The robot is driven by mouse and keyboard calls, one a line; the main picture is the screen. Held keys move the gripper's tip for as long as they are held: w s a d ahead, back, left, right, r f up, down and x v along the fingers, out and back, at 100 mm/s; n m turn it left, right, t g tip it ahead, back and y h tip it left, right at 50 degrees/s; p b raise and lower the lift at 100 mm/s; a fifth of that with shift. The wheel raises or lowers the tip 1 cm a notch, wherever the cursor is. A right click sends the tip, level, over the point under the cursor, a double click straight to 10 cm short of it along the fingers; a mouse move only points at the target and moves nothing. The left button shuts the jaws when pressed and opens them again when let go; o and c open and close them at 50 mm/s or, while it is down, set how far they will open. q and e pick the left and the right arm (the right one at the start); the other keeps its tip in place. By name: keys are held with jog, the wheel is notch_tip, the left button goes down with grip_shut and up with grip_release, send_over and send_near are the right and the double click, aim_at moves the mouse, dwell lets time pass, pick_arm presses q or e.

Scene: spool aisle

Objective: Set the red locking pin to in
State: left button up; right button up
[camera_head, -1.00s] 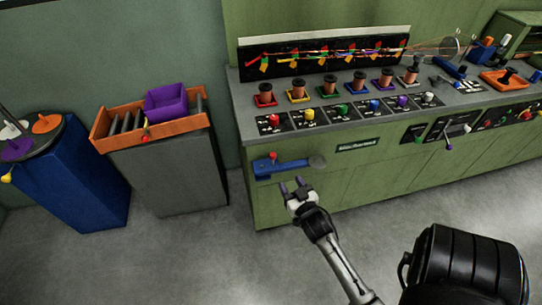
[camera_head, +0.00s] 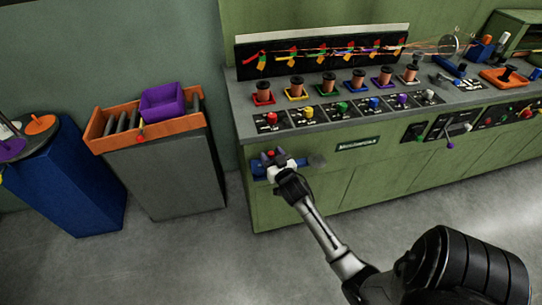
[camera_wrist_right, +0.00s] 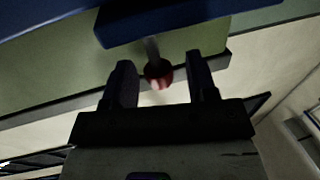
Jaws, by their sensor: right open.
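The red locking pin (camera_head: 271,154) stands at the blue bracket (camera_head: 258,170) on the left end of the green cabinet's front. In the right wrist view the round red knob of the pin (camera_wrist_right: 158,72) hangs on a grey stem from the blue bracket (camera_wrist_right: 160,20). My right gripper (camera_head: 274,155) is open, with one finger on each side of the knob (camera_wrist_right: 160,78). Gaps show between the knob and both fingers. In the head view the gripper partly covers the bracket and its blue lever. My left gripper is not in view.
The green cabinet's worktop carries several wire spools (camera_head: 297,88) and a row of coloured knobs (camera_head: 308,113). An orange tray (camera_head: 105,145) with a purple bin (camera_head: 163,101) stands left on a grey pedestal. The floor (camera_head: 200,260) before the cabinet is clear.

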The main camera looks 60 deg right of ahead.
jog(key=shift+w+d, duration=0.25)
jog(key=shift+w, duration=0.05)
jog(key=shift+c, duration=0.4)
grip_shut()
